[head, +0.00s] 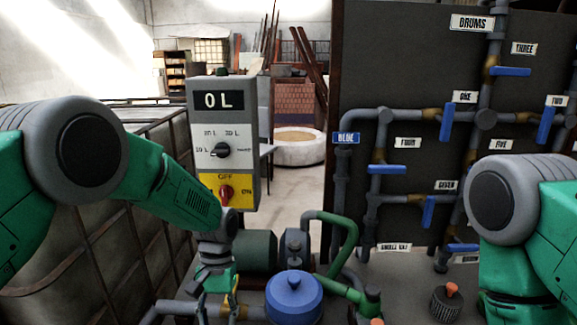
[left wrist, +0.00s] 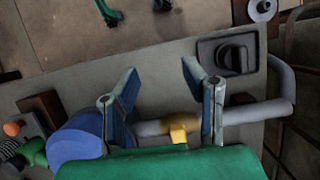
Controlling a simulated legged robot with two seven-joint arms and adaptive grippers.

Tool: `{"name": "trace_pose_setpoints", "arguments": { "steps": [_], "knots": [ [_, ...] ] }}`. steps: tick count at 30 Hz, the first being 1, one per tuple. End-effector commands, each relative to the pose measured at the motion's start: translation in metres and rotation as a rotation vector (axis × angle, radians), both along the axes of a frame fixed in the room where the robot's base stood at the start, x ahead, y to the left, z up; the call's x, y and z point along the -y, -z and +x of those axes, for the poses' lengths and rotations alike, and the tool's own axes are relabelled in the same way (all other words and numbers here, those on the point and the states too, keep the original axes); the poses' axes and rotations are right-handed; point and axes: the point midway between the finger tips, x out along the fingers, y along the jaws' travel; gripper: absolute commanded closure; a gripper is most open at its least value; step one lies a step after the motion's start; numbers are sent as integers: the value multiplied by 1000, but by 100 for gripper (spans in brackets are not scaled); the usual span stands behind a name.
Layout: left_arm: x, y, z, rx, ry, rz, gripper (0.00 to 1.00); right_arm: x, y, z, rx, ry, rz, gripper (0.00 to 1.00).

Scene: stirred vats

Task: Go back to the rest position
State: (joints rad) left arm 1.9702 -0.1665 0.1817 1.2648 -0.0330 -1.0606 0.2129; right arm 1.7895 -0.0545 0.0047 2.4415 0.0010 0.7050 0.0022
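My left arm comes in from the left in the head view, and its gripper (head: 217,304) points down over the pipework, below the control box. In the left wrist view the left gripper (left wrist: 160,74) has its two blue-grey fingers spread apart with nothing between them. A grey pipe with a brass-coloured section and a yellow part (left wrist: 178,134) runs behind the fingers. My right arm shows at the right edge of the head view; its gripper is out of frame.
A grey control box (head: 250,140) reading "0 L" stands beside my left forearm. A dark panel (head: 400,60) carries pipes and blue valve handles. A blue round-topped vessel (head: 294,298) is right of my left gripper. A metal-framed cage (head: 95,255) stands at left.

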Motion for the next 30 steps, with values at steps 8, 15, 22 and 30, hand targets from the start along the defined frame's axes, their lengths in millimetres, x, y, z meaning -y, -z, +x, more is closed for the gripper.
{"name": "trace_pose_setpoints", "arguments": {
  "steps": [8,15,22,30],
  "knots": [
    [-17,59,-32,47,-4,-16,61,0,9,1,1,0,0,60],
    [-42,126,-85,118,-8,-32,61,0,19,0,1,0,0,60],
    [-87,190,-189,240,-14,-36,61,0,37,0,1,0,0,60],
    [-126,189,-286,378,-3,-15,61,0,50,0,1,0,0,60]
  ]
}}
